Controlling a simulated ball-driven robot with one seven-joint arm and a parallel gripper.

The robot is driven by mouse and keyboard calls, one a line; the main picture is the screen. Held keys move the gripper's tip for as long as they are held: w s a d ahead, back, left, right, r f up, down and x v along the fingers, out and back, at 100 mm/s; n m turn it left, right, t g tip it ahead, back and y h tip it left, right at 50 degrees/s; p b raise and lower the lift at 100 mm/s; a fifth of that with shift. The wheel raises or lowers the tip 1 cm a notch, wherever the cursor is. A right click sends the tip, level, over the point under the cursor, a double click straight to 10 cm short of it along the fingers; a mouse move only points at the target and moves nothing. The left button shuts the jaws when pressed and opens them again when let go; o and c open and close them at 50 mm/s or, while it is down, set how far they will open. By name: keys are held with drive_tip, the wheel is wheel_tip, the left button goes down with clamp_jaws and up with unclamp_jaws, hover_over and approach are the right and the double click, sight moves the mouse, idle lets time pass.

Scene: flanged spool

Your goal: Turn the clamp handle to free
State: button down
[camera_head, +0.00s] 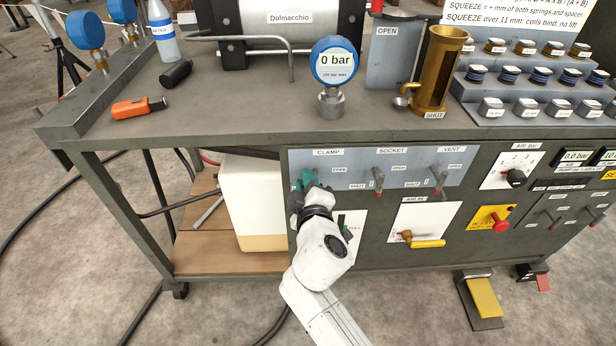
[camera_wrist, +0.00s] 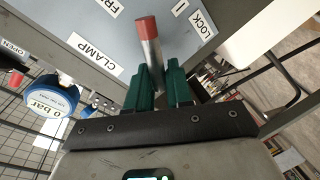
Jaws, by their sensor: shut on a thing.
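The clamp handle (camera_wrist: 151,45) is a grey metal bar with a red end. In the wrist view it stands between the green fingers of my gripper (camera_wrist: 157,78), which is shut on it. The bar lies between the partly visible FREE label (camera_wrist: 112,7) and the LOCK label (camera_wrist: 202,24); its exact angle is hard to judge. In the head view my gripper (camera_head: 308,182) is at the left end of the blue-grey panel (camera_head: 352,174), below the CLAMP label (camera_head: 328,152). It hides most of the handle there.
The SOCKET handle (camera_head: 378,181) and VENT handle (camera_head: 439,183) sit to the right on the same panel. A yellow-handled air valve (camera_head: 427,243) is below right. A pressure gauge (camera_head: 333,62) reading 0 bar stands on the bench above. A white tank (camera_head: 248,203) is left of the panel.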

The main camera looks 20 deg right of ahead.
drive_tip(key=n, duration=0.1)
drive_tip(key=f+n+h+p, duration=0.1)
drive_tip(key=n, duration=0.3)
drive_tip(key=shift+a+f+g, duration=0.2)
drive_tip(key=shift+a+g, duration=0.05)
drive_tip(key=shift+g, duration=0.05)
idle(0.4)
drive_tip(key=c, duration=1.2)
unclamp_jaws()
drive_tip(key=shift+w, duration=0.1)
drive_tip(key=p+v, duration=0.1)
drive_tip(key=v, duration=1)
drive_tip(key=shift+a+f, duration=0.1)
drive_tip(key=shift+f, duration=0.1)
